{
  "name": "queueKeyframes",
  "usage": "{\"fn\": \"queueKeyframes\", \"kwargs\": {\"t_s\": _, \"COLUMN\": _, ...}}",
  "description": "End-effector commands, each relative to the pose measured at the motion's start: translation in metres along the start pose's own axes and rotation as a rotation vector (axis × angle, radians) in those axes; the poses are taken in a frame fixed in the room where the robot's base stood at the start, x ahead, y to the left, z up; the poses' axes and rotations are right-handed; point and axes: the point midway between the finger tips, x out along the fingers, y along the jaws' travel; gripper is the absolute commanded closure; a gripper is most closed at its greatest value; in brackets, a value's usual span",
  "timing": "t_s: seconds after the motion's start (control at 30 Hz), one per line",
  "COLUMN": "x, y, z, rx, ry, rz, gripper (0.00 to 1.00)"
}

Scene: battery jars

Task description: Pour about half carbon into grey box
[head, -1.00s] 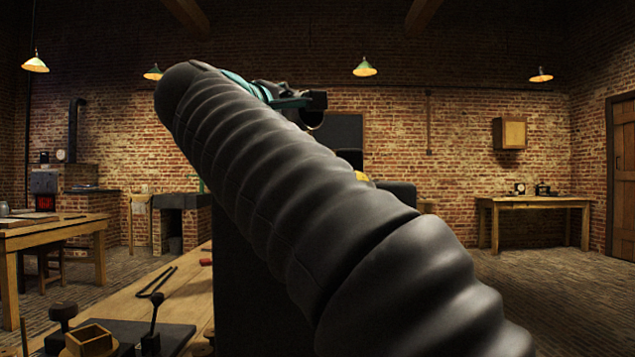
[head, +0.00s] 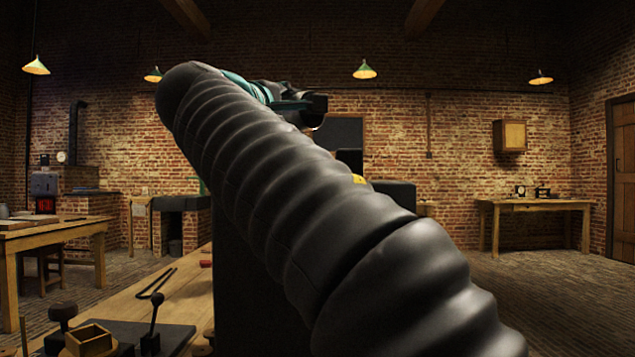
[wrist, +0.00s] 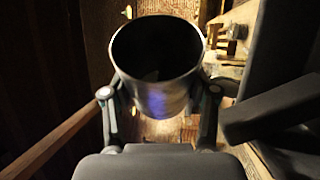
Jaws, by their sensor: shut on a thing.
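My gripper (wrist: 160,92) is shut on a round metal jar (wrist: 158,102), with one finger on each side of it in the wrist view. The jar's open mouth faces the camera, and its inside is dark, so I cannot tell how much carbon is in it. In the head view my own arm crosses the middle and hides most of the jar; only a dark shiny part of it (head: 315,108) shows near the arm's far end. I cannot make out the grey box for certain in either view.
A wooden bench (head: 180,295) runs along the lower left, with a small open wooden box (head: 89,340), a dark lever (head: 152,325) and a bent black rod (head: 157,284). Other tables stand at the left (head: 60,236) and right (head: 535,204).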

Motion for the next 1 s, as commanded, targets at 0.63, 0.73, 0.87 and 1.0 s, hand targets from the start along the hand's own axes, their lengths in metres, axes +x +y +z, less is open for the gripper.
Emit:
{"fn": "queueKeyframes", "kwargs": {"t_s": 0.63, "x": 0.0014, "y": 0.0015, "z": 0.0025, "rx": 0.036, "ry": -0.008, "rz": 0.014, "gripper": 0.79}}
{"fn": "queueKeyframes", "kwargs": {"t_s": 0.73, "x": 0.0016, "y": 0.0018, "z": 0.0028, "rx": 0.042, "ry": -0.009, "rz": 0.016, "gripper": 0.79}}
{"fn": "queueKeyframes", "kwargs": {"t_s": 0.87, "x": 0.0018, "y": 0.0022, "z": 0.0033, "rx": 0.049, "ry": -0.011, "rz": 0.019, "gripper": 0.79}}
{"fn": "queueKeyframes", "kwargs": {"t_s": 1.0, "x": 0.0021, "y": 0.0026, "z": 0.0039, "rx": 0.057, "ry": -0.013, "rz": 0.022, "gripper": 0.79}}
